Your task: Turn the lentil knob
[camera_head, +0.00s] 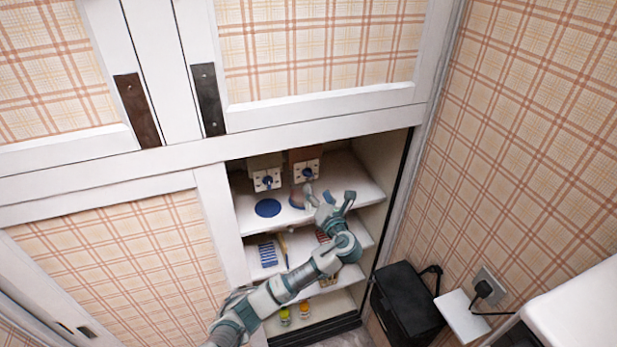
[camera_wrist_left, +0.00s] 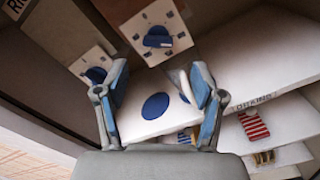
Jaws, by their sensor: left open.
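Two dispensers with dial plates and blue knobs hang above the top shelf. The right dispenser has a reddish-brown body, and its knob (camera_head: 307,173) also shows in the left wrist view (camera_wrist_left: 158,38). The left dispenser is paler, and its knob (camera_head: 267,181) also shows in the wrist view (camera_wrist_left: 96,75), near a label starting "RI". I cannot read a lentil label on either. My left gripper (camera_head: 330,198) is open and empty, below and right of the right knob, apart from it. Its fingers also frame the left wrist view (camera_wrist_left: 160,85). My right gripper is not in view.
A blue disc (camera_head: 267,208) lies on the top shelf (camera_head: 364,181). Lower shelves hold striped items (camera_head: 267,254) and small jars (camera_head: 285,315). A black bin (camera_head: 405,300) stands right of the cabinet. Closed upper doors (camera_head: 320,50) sit above the opening.

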